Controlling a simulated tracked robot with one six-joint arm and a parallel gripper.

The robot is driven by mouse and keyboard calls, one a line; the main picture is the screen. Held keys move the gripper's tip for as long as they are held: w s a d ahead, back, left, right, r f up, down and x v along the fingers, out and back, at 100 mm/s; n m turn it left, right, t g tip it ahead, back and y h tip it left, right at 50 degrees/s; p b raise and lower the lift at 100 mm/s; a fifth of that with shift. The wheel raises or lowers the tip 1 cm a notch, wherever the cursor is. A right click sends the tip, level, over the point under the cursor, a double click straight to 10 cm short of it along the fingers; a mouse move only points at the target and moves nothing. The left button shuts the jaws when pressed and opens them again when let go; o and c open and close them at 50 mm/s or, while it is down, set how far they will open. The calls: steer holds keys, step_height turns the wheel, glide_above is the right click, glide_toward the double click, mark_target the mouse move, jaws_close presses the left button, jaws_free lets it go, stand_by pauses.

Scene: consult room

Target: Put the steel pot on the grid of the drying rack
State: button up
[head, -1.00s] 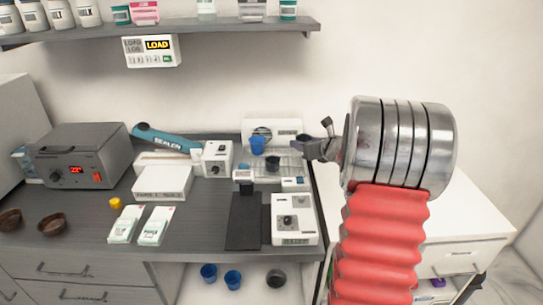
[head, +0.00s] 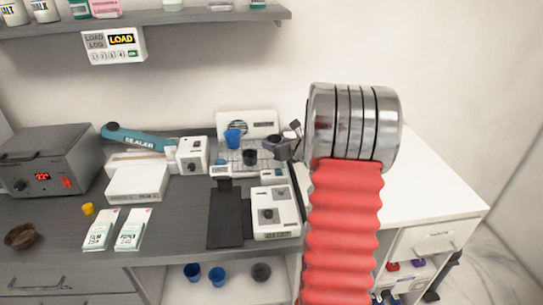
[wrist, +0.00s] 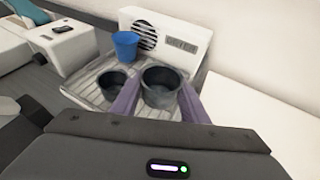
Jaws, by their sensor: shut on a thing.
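My gripper (wrist: 160,100) is shut on a dark grey steel pot (wrist: 160,84), which sits upright between its two fingers. In the head view my gripper (head: 290,143) and the held pot (head: 276,147) show at the right side of the drying rack. The rack's grid (wrist: 88,77) lies under and left of the held pot in the wrist view. I cannot tell whether the pot's base touches the grid. A second dark pot (wrist: 113,84) stands on the grid just left of the held one. It also shows in the head view (head: 250,157).
A blue cup (wrist: 126,44) stands at the rack's back, before a white vented panel (wrist: 180,42). A white device (head: 275,210) and a black plate (head: 228,218) lie in front of the rack. A white cabinet top (head: 425,195) at the right is clear.

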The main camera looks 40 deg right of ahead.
steer(key=shift+f, duration=0.7)
steer(key=shift+f, duration=1.85)
steer(key=shift+f, duration=0.1)
steer(key=o, duration=1.1)
steer(key=shift+c, duration=0.2)
